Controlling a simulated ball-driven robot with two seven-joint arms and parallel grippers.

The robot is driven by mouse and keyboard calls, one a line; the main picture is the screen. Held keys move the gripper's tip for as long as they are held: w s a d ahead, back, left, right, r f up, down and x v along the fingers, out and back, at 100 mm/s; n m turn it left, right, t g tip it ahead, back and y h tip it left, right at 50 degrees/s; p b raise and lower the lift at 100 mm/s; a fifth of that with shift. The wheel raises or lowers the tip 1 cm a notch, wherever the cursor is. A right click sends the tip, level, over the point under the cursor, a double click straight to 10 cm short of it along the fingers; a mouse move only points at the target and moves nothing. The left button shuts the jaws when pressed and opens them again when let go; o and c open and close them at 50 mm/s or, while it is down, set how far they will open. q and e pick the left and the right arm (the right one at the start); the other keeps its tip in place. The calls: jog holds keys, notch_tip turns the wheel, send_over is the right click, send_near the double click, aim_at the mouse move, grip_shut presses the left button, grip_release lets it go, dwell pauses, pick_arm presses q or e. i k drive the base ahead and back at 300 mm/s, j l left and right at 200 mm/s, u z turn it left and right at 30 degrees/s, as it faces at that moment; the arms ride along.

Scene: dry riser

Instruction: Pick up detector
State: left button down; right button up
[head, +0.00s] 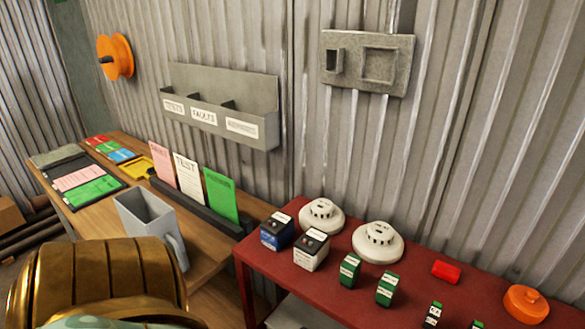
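Two white round detectors sit on the red table in the head view. One detector (321,216) is at the back left near the corrugated wall. The other detector (378,243) is just to its right and a little closer. Both are domed, with dark slots around a raised middle, and rest flat. Neither is held. I see no gripper fingers in this view.
The red table (310,284) also bears blue and white boxes (277,231), several green boxes (350,270), a red block (446,271) and an orange round thing (525,304). A wooden desk (205,262) with cards and a grey container (146,220) adjoins at left.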

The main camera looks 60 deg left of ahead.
aim_at(377, 243)
jog(key=u, duration=1.3)
